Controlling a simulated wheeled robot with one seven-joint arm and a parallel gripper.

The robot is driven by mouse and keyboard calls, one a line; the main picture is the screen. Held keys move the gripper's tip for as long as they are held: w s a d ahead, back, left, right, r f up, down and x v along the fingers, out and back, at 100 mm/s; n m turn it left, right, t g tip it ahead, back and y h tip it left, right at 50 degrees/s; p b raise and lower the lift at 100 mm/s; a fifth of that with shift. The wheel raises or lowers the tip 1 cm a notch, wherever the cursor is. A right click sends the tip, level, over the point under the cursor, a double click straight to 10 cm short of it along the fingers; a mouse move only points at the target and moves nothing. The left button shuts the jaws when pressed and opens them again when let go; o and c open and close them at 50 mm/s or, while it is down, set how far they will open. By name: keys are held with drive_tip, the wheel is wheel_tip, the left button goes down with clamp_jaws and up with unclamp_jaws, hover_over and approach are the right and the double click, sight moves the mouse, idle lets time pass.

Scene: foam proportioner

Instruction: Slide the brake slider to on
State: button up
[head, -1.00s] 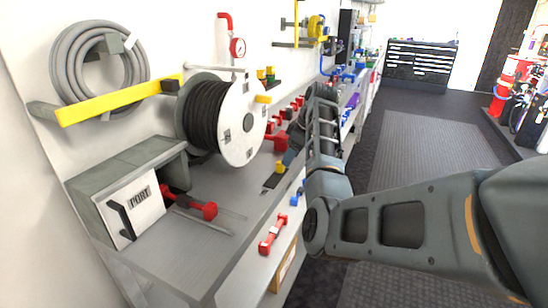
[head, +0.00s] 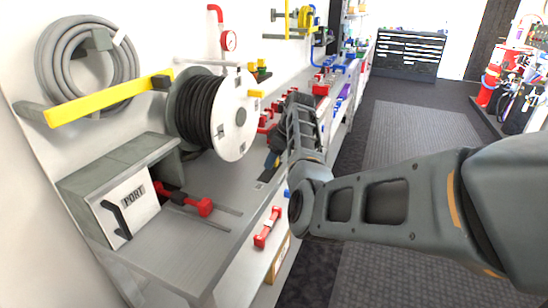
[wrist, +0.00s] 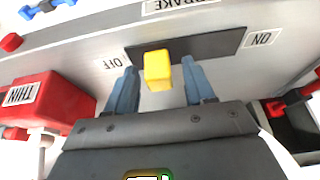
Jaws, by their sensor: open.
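In the wrist view the brake slider is a yellow block (wrist: 158,70) on a dark track (wrist: 205,48). The OFF label (wrist: 111,65) is at the track's left end and the ON label (wrist: 262,40) at its right end. The yellow block stands nearer the OFF end. My gripper (wrist: 158,82) is open, one blue-grey finger on each side of the block, with gaps visible between block and fingers. A BRAKE label (wrist: 190,5) is at the top edge. In the head view my arm mostly hides the slider area.
A red block labelled THIN (wrist: 40,100) is left of my gripper in the wrist view. In the head view a cable reel (head: 232,115), a PORT box (head: 120,205) and a red-handled part (head: 268,228) are along the bench. The floor (head: 410,130) at right is clear.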

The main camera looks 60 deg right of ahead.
clamp_jaws()
idle(0.4)
